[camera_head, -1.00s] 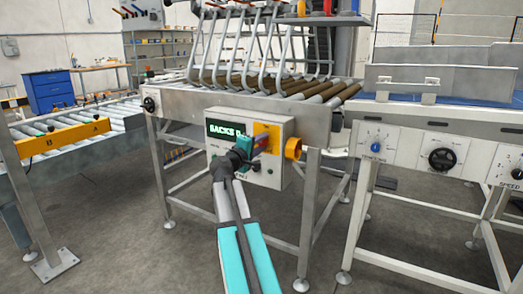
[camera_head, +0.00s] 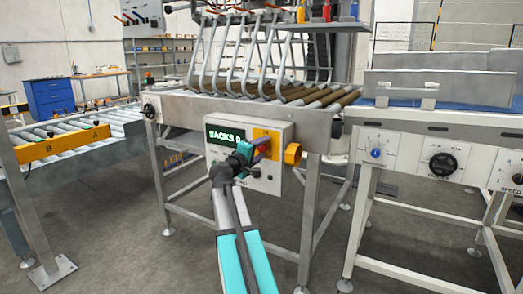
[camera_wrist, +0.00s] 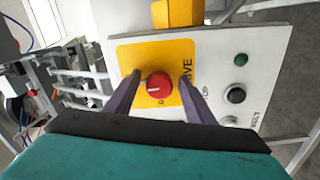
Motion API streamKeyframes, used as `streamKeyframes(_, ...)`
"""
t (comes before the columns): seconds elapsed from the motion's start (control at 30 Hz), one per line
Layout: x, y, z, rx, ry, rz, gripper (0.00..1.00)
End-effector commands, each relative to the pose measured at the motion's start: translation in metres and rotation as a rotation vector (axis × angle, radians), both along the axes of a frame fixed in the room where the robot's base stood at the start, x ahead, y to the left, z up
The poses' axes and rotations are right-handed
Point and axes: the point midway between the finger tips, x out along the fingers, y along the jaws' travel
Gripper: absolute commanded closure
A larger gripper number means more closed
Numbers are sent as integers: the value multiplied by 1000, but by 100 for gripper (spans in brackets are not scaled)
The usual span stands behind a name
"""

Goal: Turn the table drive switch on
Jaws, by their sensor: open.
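The drive switch is a red round knob (camera_wrist: 159,85) with a small pale mark, on a yellow plate (camera_wrist: 146,54) in the wrist view. The plate is part of a white control box (camera_head: 217,157) on the roller table's frame. The plate also shows in the head view (camera_head: 272,136), but my arm end hides the knob there. My gripper (camera_wrist: 159,79) is open, with one purple finger on each side of the knob. Gaps show between the fingers and the knob. The lettering by the plate is partly covered; "IVE" shows.
A green button (camera_wrist: 240,59) and a black knob (camera_wrist: 235,95) sit beside the plate. A conveyor with dials (camera_head: 443,164) stands at right, a roller conveyor (camera_head: 110,128) at left.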

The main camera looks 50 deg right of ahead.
Motion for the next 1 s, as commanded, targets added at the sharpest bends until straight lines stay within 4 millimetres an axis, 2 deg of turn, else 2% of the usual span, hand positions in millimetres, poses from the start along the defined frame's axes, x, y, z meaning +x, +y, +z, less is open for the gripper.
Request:
streamKeyframes(0.27, -1, 4, 1, -2, 1, 2, 51)
streamKeyframes(0.47, -5, 18, 1, -1, 1, 3, 51)
streamKeyframes(1.0, -22, 84, 1, -1, 1, 2, 51)
